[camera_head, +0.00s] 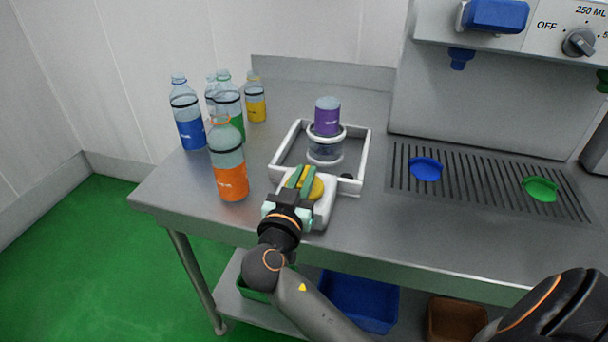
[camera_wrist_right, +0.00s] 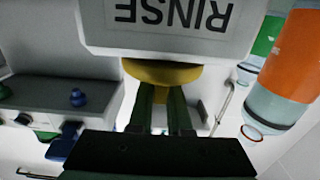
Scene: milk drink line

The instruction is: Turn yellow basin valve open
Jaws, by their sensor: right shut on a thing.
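The yellow basin valve (camera_head: 316,188) is a round knob on a white housing at the front of the white-rimmed basin (camera_head: 367,150). In the right wrist view the yellow valve (camera_wrist_right: 162,74) sits against a white block (camera_wrist_right: 170,35) marked RINSE. My right gripper (camera_head: 302,176) is at the valve with its green fingers shut on it. The fingers (camera_wrist_right: 161,95) also show in the right wrist view, reaching the yellow knob; their tips are partly hidden. A purple-labelled bottle (camera_head: 327,117) stands upside down in the basin's round holder. My left gripper is not in view.
An orange-labelled bottle (camera_head: 230,180) stands close left of my right gripper. Blue (camera_head: 188,128), green (camera_head: 230,105) and yellow (camera_head: 256,105) labelled bottles stand behind it. A slotted drain (camera_head: 470,182) with blue and green discs lies right. The front counter is clear right of the basin.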

